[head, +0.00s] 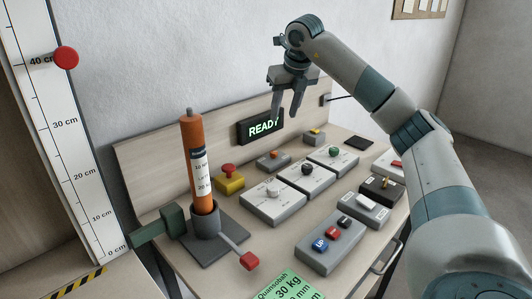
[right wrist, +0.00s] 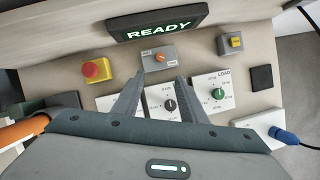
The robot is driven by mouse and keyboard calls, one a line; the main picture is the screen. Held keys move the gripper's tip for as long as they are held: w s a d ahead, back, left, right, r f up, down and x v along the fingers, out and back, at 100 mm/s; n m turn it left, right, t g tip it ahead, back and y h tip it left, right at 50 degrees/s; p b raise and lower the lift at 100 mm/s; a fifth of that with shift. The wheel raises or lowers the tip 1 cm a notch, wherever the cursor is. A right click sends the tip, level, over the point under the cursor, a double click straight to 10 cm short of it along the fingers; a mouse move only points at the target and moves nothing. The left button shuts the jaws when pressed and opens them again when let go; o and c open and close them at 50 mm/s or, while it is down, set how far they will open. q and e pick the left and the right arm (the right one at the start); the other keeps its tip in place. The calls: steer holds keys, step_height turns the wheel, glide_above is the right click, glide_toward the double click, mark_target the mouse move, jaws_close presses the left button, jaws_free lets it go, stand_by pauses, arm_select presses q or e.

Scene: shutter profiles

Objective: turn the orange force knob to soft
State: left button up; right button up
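The orange force knob (head: 273,154) sits on a small grey box at the back of the panel, below the READY display. In the right wrist view the orange knob (right wrist: 160,57) lies just beyond the fingertips, between two small labels too blurred to read. My right gripper (head: 285,113) is open and empty, fingers pointing down, above the back of the panel. In the right wrist view its fingers (right wrist: 160,76) stand apart on either side of the knob's line and do not appear to touch it. My left gripper is not in view.
The READY display (head: 262,127) stands behind the knob. A red button on a yellow box (head: 229,182) is to the left, a yellow switch (head: 314,134) to the right. White dial boxes, including a black knob (head: 307,168) and a green knob (head: 334,153), lie in front. An orange cylinder (head: 194,155) stands left.

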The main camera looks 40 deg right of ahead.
steer(key=shift+s+r, duration=0.15)
steer(key=p, duration=0.2)
glide_toward(274, 152)
steer(key=x, duration=0.6)
steer(key=shift+f, duration=0.25)
steer(key=shift+w+d+f, duration=0.1)
steer(key=shift+w+f, duration=0.15)
steer(key=shift+f, duration=0.35)
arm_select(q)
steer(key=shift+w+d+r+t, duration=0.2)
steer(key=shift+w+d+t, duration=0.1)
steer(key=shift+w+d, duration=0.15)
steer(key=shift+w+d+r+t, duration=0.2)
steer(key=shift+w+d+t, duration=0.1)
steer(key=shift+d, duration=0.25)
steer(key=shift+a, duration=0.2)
